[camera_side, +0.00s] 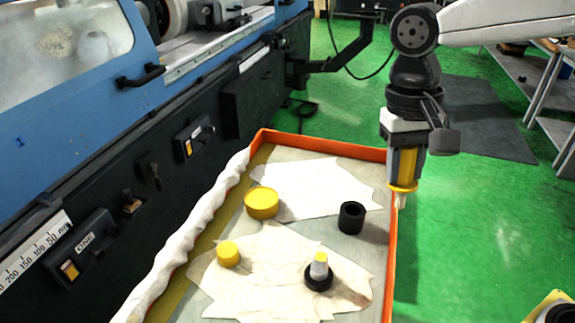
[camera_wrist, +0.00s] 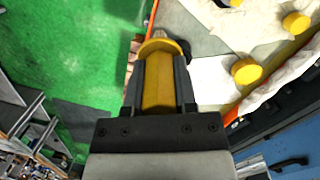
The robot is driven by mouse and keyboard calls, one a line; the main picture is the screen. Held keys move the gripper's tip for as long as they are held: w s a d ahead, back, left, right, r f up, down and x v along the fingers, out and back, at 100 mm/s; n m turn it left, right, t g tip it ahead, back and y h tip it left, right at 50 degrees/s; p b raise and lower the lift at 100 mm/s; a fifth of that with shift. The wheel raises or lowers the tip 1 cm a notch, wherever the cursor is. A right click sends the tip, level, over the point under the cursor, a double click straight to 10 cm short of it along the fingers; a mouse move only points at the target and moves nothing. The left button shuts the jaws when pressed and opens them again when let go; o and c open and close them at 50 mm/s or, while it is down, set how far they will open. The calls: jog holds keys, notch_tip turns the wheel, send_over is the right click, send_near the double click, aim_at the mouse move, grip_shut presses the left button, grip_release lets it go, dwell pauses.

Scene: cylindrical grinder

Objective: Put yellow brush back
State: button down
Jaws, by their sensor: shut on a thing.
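My gripper (camera_side: 406,165) is shut on the yellow brush (camera_side: 403,187). The brush hangs about upright, its pale tip pointing down, over the right orange rim of the tray (camera_side: 391,255). In the wrist view, the brush (camera_wrist: 158,85) lies between the two dark fingers of my gripper (camera_wrist: 158,80). A black hollow cup (camera_side: 351,217) stands in the tray, below and left of my gripper, apart from the brush. In the wrist view, the cup (camera_wrist: 184,48) is partly hidden behind the brush.
The tray also holds a wide yellow cylinder (camera_side: 262,203), a small yellow cylinder (camera_side: 228,254) and a white-and-yellow piece in a black base (camera_side: 319,275), on pale cloths. The blue-and-black grinder (camera_side: 120,130) stands at left. Green floor lies open at right.

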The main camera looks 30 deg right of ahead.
jog(key=s+d+t, duration=0.1)
jog(key=s+d, duration=0.2)
jog(key=d, duration=0.2)
jog(key=shift+s+f+t, duration=0.3)
jog(key=shift+f, duration=0.1)
jog(key=w+a+f, duration=0.3)
jog(key=w+f, duration=0.6)
jog(key=w, duration=0.4)
jog(key=shift+a+f, duration=0.15)
jog(key=shift+a, duration=0.05)
jog(key=shift+w+f, duration=0.15)
jog(key=shift+f, duration=0.8)
jog(key=shift+w+f, duration=0.1)
jog(key=shift+f, duration=0.8)
jog(key=shift+f, duration=0.5)
